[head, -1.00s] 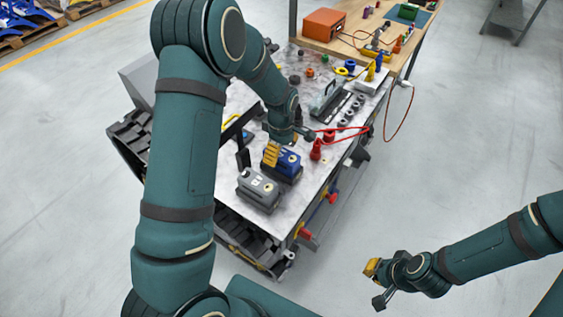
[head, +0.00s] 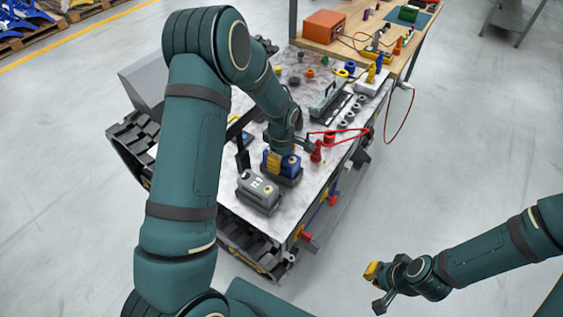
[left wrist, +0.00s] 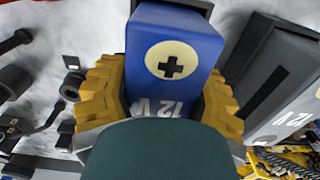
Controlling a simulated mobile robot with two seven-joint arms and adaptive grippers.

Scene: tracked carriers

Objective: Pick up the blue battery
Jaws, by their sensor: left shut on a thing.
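The blue battery (head: 290,164) stands on the marbled top of the tracked carrier (head: 300,210). In the left wrist view the blue battery (left wrist: 172,62) shows a cream disc with a black plus and "12 V" lettering. My left gripper (head: 279,160) reaches down onto it from above. In the left wrist view its yellow fingers (left wrist: 160,100) press on both sides of the battery, shut on it. My right gripper (head: 376,285) hangs over the floor at the lower right, away from the carrier; its jaw state is unclear.
A grey battery (head: 259,190) stands close beside the blue one. Red connectors (head: 316,152) and a red cable lie to its right. A long dark grey-handled block (head: 328,97) stands behind. A wooden bench (head: 345,30) is at the back.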

